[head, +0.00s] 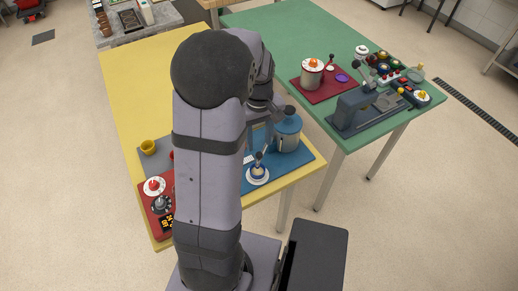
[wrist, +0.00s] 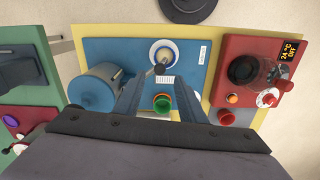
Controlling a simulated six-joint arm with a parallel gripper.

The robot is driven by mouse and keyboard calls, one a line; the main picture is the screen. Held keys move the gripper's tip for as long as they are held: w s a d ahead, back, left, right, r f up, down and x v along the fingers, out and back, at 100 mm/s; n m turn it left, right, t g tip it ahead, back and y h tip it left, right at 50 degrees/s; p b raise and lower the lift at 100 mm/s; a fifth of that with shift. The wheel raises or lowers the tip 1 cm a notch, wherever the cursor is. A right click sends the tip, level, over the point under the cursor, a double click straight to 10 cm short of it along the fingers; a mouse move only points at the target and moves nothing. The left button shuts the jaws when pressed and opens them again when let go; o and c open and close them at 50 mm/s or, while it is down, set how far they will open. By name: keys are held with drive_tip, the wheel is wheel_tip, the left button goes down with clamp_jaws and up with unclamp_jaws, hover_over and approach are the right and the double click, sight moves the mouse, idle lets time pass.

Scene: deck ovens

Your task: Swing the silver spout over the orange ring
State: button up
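A blue board shows in the wrist view (wrist: 100,50). On it a round white-and-blue base (wrist: 163,52) carries a short grey-silver arm, which I take for the spout (wrist: 159,69). In the head view the base (head: 257,176) stands in front of the pot. An orange ring (wrist: 162,96) shows by a green round part, partly blocked from clear view by its small size. My gripper (wrist: 167,72) is open, its two blue-grey fingers apart, with the spout showing between their tips. I cannot tell whether either finger touches it. The spout does not appear over the ring.
A blue-lidded pot (head: 287,133) stands beside the base, close to my gripper's left finger in the wrist view. A red unit with dials (wrist: 258,75) and a red cup (wrist: 227,117) lie to the right. The far yellow tabletop (head: 135,80) is clear.

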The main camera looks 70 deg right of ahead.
sight(259, 154)
drive_tip(key=shift+f+p, duration=0.65)
drive_tip(key=shift+f, duration=2.15)
drive_tip(key=shift+c, duration=0.2)
clamp_jaws()
